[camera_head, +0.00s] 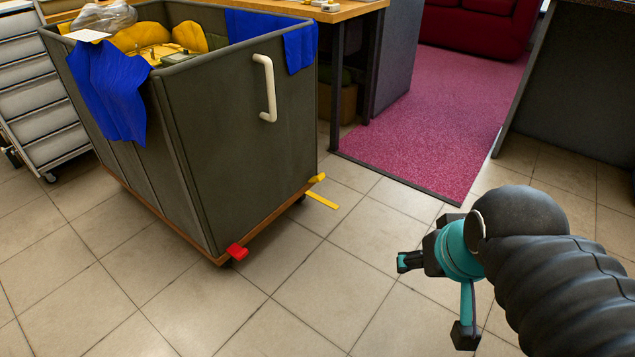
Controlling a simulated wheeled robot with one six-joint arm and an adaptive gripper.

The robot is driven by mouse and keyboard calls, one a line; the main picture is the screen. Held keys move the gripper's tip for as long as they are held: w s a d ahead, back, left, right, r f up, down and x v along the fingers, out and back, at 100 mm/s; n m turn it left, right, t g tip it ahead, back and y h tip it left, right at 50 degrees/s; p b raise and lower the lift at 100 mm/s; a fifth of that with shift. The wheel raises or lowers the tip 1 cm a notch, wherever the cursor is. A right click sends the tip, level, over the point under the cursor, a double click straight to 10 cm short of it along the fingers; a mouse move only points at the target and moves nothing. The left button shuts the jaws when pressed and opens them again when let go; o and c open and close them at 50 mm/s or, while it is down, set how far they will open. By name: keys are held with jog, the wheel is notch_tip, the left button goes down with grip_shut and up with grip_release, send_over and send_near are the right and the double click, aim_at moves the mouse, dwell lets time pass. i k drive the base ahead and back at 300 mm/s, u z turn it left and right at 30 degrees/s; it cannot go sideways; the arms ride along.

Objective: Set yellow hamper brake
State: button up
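A large dark grey-green hamper (230,150) on casters stands at the left, with a wooden base and a white handle (266,88). A yellow brake pedal (317,179) sticks out at its right lower corner, by a caster. A red pedal (237,251) is at its near lower corner. My gripper (432,300) is at the lower right, with its two fingers spread apart and nothing between them. It is to the right of and nearer than the yellow pedal, clear of the hamper.
A yellow strip (322,201) lies on the tiles below the yellow pedal. Blue cloths (110,92) hang over the hamper rim, with yellow items inside. A pink carpet (435,120), a desk and a grey drawer unit (35,90) stand behind. The tiles between gripper and hamper are clear.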

aim_at(318, 179)
jog(key=z, duration=1.45)
jog(key=k, duration=0.75)
jog(key=u, duration=1.5)
jog(key=i, duration=1.65)
jog(key=z, duration=0.05)
